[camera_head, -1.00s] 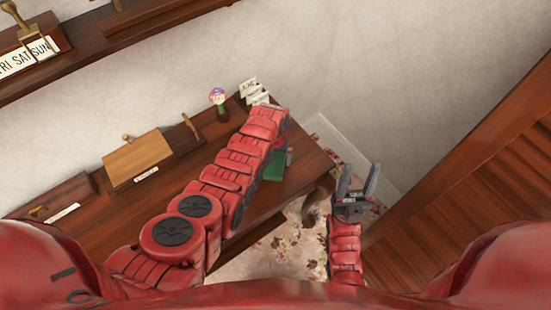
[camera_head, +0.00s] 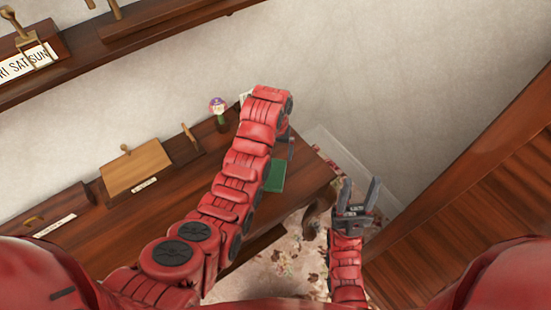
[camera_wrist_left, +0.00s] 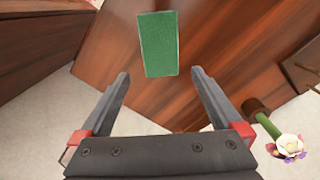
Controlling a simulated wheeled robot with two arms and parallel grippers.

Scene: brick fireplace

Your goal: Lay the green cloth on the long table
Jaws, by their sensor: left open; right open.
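The green cloth (camera_head: 275,175) is a folded rectangle lying on the long table (camera_head: 150,215), near its right end. In the left wrist view the cloth (camera_wrist_left: 158,44) lies flat on the brown wood, beyond my left fingertips and apart from them. My left gripper (camera_wrist_left: 160,75) is open and empty. In the head view the left arm reaches over the table, and its gripper (camera_head: 290,145) is mostly hidden behind the arm, above the cloth. My right gripper (camera_head: 358,190) is open and empty, pointing up beyond the table's right end.
A small flower in a holder (camera_head: 218,108) stands at the table's back edge, near my left arm; it also shows in the left wrist view (camera_wrist_left: 287,147). Wooden boxes (camera_head: 138,165) line the back. A dark wooden panel (camera_head: 480,170) rises at the right.

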